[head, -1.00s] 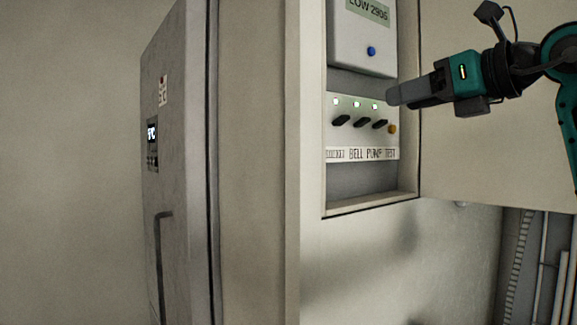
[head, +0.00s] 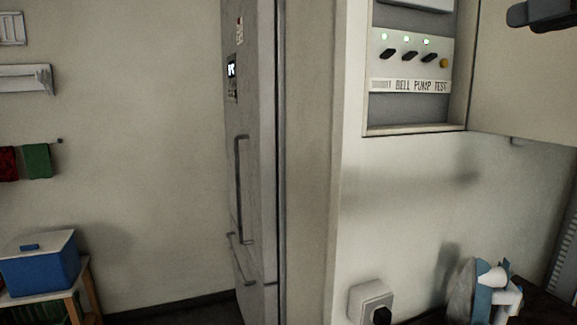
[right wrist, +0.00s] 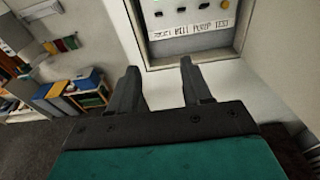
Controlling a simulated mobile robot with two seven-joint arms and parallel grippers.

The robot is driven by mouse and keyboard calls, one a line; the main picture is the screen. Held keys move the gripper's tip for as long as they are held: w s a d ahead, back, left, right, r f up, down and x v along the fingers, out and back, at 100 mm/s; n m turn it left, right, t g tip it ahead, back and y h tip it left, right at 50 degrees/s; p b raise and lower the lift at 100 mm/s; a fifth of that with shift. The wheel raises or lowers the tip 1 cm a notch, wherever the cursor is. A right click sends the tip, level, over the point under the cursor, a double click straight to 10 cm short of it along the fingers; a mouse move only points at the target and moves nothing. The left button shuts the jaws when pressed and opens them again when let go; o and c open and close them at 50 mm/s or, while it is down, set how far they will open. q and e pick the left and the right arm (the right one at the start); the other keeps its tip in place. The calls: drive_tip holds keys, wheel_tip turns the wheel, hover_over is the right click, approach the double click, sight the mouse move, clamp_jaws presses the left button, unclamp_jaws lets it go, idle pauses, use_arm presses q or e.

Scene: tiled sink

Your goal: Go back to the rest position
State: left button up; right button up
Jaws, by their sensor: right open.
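My right gripper (head: 545,14) shows only in part at the top right corner of the head view, in front of the open cabinet door. In the right wrist view my right gripper (right wrist: 157,82) has its two fingers apart with nothing between them. The fingers point toward the wall below the switch panel (right wrist: 190,12) and do not appear to touch it. In the head view the switch panel (head: 412,60) has several black switches, green lights lit above them, and a yellow button. My left gripper does not show.
The cabinet door (head: 525,85) stands open to the right. A tall grey fridge (head: 255,160) stands left of the panel wall. A blue cooler box (head: 40,268) sits on a small table at the far left. A wall socket (head: 370,300) is below the cabinet.

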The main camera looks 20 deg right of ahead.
drive_tip(key=w+a+f+m+g+y, duration=0.2)
drive_tip(key=w+a+f+y, duration=0.5)
drive_tip(key=a+f, duration=0.5)
drive_tip(key=w+a+f+m+g+y, duration=0.2)
drive_tip(key=w+a+f+y, duration=0.3)
drive_tip(key=a+f+y, duration=0.65)
wheel_tip(320, 180, down, 28)
drive_tip(key=s+d+m+t+h, duration=0.1)
drive_tip(key=m+t+h, duration=0.2)
drive_tip(key=m+h, duration=0.6)
drive_tip(key=s+d+m+t+h, duration=0.25)
drive_tip(key=m+h, duration=0.35)
drive_tip(key=m, duration=0.7)
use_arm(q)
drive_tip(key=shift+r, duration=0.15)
use_arm(e)
drive_tip(key=s+a+f+m+g+h, duration=0.1)
drive_tip(key=s+a+f+m+g, duration=0.1)
drive_tip(key=s+f, duration=0.5)
drive_tip(key=s+a+f+m+g+h, duration=0.1)
drive_tip(key=s+a+f+m+g, duration=0.2)
drive_tip(key=f, duration=0.9)
drive_tip(key=s+m+g, duration=0.2)
drive_tip(key=s+m, duration=0.1)
drive_tip(key=s, duration=0.1)
drive_tip(key=shift+s+a+f+h, duration=0.15)
drive_tip(key=shift+s+f+h, duration=0.2)
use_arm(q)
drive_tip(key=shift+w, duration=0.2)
